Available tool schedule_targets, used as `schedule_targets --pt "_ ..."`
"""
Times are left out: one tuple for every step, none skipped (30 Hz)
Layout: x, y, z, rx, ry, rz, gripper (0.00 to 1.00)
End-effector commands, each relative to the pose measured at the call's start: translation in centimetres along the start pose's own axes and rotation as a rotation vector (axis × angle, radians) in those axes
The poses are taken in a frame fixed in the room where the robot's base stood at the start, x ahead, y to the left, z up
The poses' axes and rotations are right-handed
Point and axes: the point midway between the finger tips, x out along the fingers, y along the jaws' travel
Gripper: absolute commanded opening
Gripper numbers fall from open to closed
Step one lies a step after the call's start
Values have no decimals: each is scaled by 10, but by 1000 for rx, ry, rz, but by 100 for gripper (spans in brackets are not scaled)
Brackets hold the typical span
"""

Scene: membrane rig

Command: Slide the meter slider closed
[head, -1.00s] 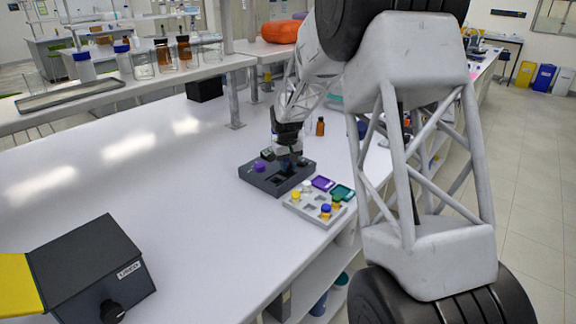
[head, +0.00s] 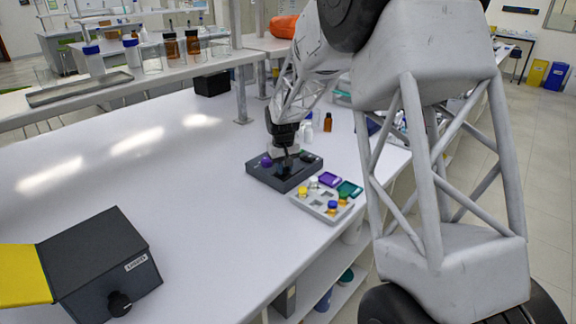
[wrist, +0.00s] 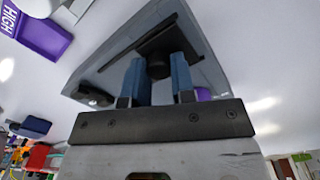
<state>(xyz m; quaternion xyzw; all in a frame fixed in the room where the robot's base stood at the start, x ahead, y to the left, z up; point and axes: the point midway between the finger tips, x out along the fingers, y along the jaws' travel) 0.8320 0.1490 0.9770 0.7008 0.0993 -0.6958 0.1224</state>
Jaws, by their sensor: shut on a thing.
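The meter is a low dark grey box (head: 262,179) on the white bench in the head view, with a purple knob (head: 267,161) at its left. In the wrist view its grey top (wrist: 110,60) has a long dark slot. My gripper (head: 286,168) is over the box, pointing down. In the wrist view the blue fingers of my gripper (wrist: 160,72) are closed around a black round slider knob (wrist: 158,66) at the slot. The fingers hide its sides. The slider's exact place along the slot is hard to tell.
A brown bottle (head: 327,122) stands behind. A dark box (head: 108,262) with a yellow side is at front left. The bench's left middle is clear.

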Motion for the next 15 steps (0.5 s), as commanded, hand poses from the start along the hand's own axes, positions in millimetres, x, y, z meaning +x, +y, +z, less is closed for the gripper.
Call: schedule_targets --pt "0 -2 1 -1 -3 -1 0" --pt "0 -2 1 -1 -3 -1 0" --pt "0 -2 2 -1 -3 -1 0" --pt "0 -2 2 -1 -4 -1 0" --pt "0 -2 2 -1 -4 -2 0" --pt "0 -2 2 -1 -4 -2 0" --pt "0 -2 2 -1 -4 -2 0" --pt "0 -3 2 -1 -4 -2 25" --pt "0 -3 2 -1 -4 -2 32" --pt "0 -3 2 -2 -4 -2 36" --pt "0 -3 2 -1 -4 -2 41" --pt "0 -2 2 -1 -4 -1 47" --pt "0 -2 1 -1 -3 -1 50" --pt "0 -2 1 -1 -3 -1 50" --pt "0 -2 1 -1 -3 -1 50"
